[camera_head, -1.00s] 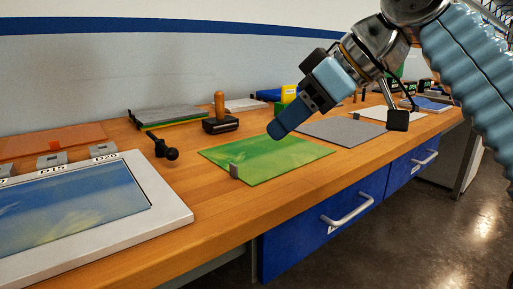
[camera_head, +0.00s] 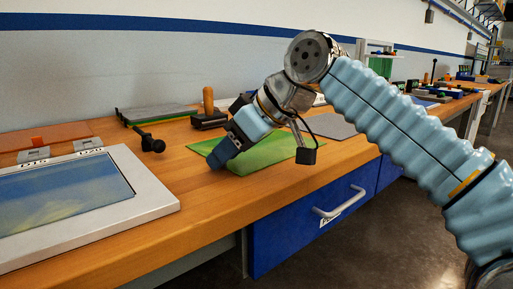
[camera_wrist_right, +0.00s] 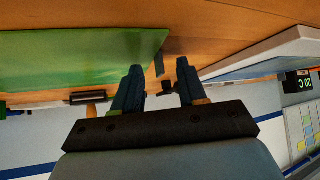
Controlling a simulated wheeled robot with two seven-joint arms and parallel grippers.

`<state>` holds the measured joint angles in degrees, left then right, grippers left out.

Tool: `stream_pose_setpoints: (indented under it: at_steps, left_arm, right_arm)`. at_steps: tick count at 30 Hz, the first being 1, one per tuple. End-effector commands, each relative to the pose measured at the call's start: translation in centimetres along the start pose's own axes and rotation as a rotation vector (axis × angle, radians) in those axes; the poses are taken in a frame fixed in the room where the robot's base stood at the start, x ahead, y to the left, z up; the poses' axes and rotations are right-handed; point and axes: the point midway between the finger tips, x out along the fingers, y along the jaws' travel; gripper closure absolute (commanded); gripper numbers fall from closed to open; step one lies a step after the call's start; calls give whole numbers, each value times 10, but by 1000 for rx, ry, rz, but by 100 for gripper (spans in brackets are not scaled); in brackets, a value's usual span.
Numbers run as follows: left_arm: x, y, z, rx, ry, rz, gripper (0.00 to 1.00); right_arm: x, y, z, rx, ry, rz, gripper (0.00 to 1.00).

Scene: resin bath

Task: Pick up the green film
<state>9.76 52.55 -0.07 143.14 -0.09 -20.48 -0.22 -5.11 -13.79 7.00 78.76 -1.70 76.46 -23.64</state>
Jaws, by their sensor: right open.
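The green film (camera_head: 275,151) lies flat on the wooden bench, partly hidden behind my right gripper in the head view. In the right wrist view the green film (camera_wrist_right: 75,55) fills the upper left. My right gripper (camera_head: 219,161) points down at the film's left end, close to its near left corner. In the wrist view its two fingers (camera_wrist_right: 160,78) are apart with nothing between them. I cannot tell whether the fingers touch the film. My left gripper is in neither view.
A bath with a pale frame (camera_head: 158,205) and blue liquid stands to the left. Blue drawers (camera_head: 290,230) are below the bench edge.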

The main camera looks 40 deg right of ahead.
Motion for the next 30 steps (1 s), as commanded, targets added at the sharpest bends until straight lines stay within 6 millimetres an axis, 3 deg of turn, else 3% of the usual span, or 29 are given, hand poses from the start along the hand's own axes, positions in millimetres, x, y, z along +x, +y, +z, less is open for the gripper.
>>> stream_pose_setpoints:
  at_steps: [3, 11, 12, 24, 30]
  left_arm:
    - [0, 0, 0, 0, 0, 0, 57]
    - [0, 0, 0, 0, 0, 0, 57]
    - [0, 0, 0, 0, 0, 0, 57]
    - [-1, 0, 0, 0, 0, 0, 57]
    - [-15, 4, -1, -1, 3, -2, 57]
  right_arm:
    - [0, 0, 0, 0, 0, 0, 59]
    - [-1, 0, 0, 0, 0, 0, 98]
    - [-1, 0, 0, 0, 0, 0, 100]
    - [-2, 0, -1, 0, 1, 0, 100]
    - [-22, 0, -23, 0, 3, 0, 100]
